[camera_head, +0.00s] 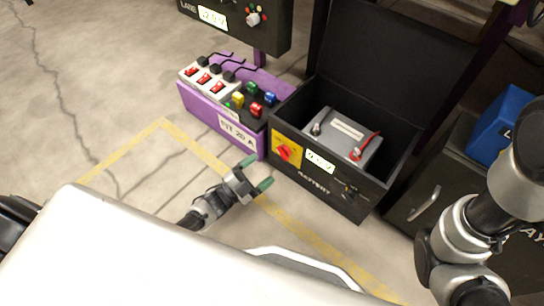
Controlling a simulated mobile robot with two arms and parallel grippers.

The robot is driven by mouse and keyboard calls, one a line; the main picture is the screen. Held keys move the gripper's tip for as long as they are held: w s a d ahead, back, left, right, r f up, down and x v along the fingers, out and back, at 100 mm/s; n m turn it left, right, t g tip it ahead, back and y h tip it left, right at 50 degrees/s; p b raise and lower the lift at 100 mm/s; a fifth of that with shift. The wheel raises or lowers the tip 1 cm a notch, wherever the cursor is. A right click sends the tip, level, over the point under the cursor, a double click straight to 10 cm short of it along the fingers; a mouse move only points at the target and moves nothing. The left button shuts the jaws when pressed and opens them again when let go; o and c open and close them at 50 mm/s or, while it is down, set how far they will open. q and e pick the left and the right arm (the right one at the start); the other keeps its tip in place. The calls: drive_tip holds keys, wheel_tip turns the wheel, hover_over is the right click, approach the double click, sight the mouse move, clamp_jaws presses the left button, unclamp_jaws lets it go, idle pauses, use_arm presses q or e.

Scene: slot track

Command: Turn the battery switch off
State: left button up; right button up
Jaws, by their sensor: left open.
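The battery switch (284,153) is a red rotary knob on a yellow plate, on the front of the black battery box (335,197). The box lid stands open, and a grey battery (340,134) with a red lead sits inside. My left gripper (257,173) is open and empty, left of the switch and a little lower in the picture, apart from it. Its green-tipped fingers point toward the box. My right arm is at the right edge, and its gripper does not show.
A purple stand (215,115) with red switches and coloured buttons is left of the box. A black panel (240,22) hangs above. A dark cabinet (425,200) and a blue box (498,125) are at the right. Open floor lies at the left.

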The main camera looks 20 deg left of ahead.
use_arm(q)
drive_tip(key=v, duration=0.4)
drive_tip(key=shift+a+p, duration=0.15)
drive_tip(key=shift+p, duration=0.15)
